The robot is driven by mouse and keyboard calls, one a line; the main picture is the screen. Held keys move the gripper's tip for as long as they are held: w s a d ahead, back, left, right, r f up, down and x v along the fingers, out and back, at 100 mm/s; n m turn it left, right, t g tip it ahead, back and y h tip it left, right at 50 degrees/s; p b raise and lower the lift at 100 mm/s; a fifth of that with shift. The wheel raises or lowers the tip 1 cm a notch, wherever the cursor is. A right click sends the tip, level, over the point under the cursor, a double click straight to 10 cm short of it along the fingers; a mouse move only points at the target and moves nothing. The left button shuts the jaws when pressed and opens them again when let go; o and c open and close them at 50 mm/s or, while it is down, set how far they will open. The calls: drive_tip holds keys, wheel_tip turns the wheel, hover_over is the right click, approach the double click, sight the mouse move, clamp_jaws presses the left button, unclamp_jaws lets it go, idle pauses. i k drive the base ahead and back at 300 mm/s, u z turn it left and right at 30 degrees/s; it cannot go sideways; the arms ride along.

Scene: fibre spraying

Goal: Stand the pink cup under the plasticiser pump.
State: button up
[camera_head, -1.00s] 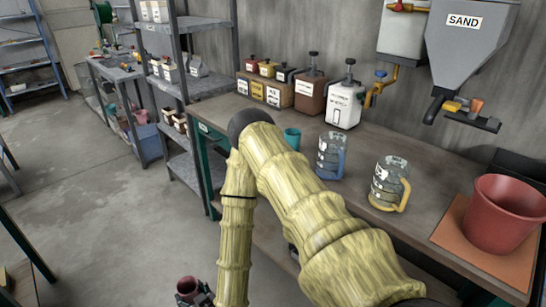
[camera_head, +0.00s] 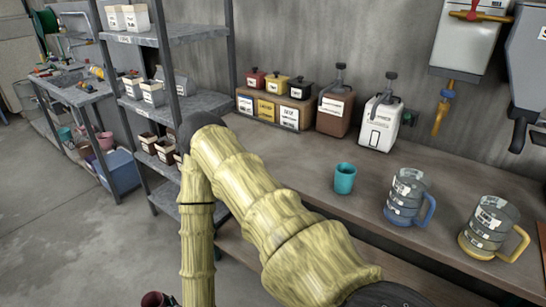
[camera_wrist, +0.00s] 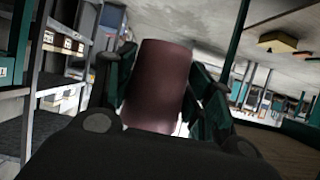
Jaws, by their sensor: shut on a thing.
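My gripper (camera_wrist: 160,72) is shut on a dark pinkish-red cup (camera_wrist: 157,100); in the wrist view, its fingers are on both sides of the cup. In the head view only the top of the cup (camera_head: 154,299) shows at the bottom edge, low in front of the bench and away from the pumps. Two pump containers stand at the back of the bench: a brown one (camera_head: 334,112) and a white one (camera_head: 379,124). Their labels are too small to read, so I cannot tell which is the plasticiser pump.
A teal cup (camera_head: 345,179), a blue-handled jug (camera_head: 404,196) and a yellow-handled jug (camera_head: 487,229) stand on the bench (camera_head: 300,160). Small lidded pots (camera_head: 276,86) sit left of the pumps. A shelf rack (camera_head: 205,103) stands at the bench's left end.

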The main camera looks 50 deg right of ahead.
sight(316, 146)
drive_tip(key=i, duration=0.7)
drive_tip(key=z, duration=1.5)
